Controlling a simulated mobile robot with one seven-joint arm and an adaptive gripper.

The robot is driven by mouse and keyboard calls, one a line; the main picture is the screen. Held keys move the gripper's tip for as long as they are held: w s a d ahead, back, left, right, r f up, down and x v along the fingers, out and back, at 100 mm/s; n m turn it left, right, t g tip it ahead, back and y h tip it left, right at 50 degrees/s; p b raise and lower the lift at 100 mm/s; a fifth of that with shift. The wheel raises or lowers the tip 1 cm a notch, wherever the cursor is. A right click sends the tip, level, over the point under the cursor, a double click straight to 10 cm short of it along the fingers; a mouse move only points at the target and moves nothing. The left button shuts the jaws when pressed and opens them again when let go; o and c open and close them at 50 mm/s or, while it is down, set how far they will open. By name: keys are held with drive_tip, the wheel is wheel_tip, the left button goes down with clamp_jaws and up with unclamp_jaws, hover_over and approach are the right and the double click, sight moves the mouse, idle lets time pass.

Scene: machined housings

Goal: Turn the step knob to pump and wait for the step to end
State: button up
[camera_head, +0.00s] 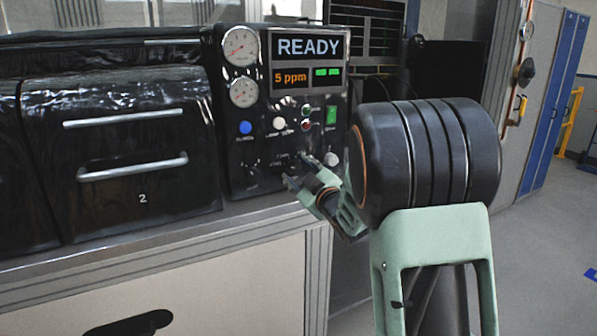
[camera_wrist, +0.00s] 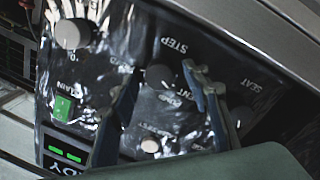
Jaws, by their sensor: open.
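In the head view my gripper largely hides that spot. My gripper (camera_wrist: 162,72) is open, with one finger on each side of the knob in the wrist view; I cannot tell whether either touches it. In the head view my gripper (camera_head: 298,170) is close in front of the lower panel. The display (camera_head: 309,47) reads READY, with 5 ppm below.
Another large knob (camera_wrist: 72,34) and a green switch (camera_wrist: 62,108) sit beside the step knob. Two gauges (camera_head: 241,47), a blue button (camera_head: 245,128) and a white button (camera_head: 279,123) are on the panel. A black drawer unit (camera_head: 115,105) stands at left.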

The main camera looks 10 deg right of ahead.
drive_tip(key=shift+c, duration=0.5)
drive_tip(key=c, duration=1.1)
drive_tip(key=shift+o, duration=0.2)
drive_tip(key=shift+m, duration=0.3)
drive_tip(key=m, duration=0.4)
drive_tip(key=shift+r, duration=0.15)
drive_tip(key=shift+m+g+p, duration=0.5)
drive_tip(key=shift+m+p, duration=0.45)
drive_tip(key=shift+m, duration=0.95)
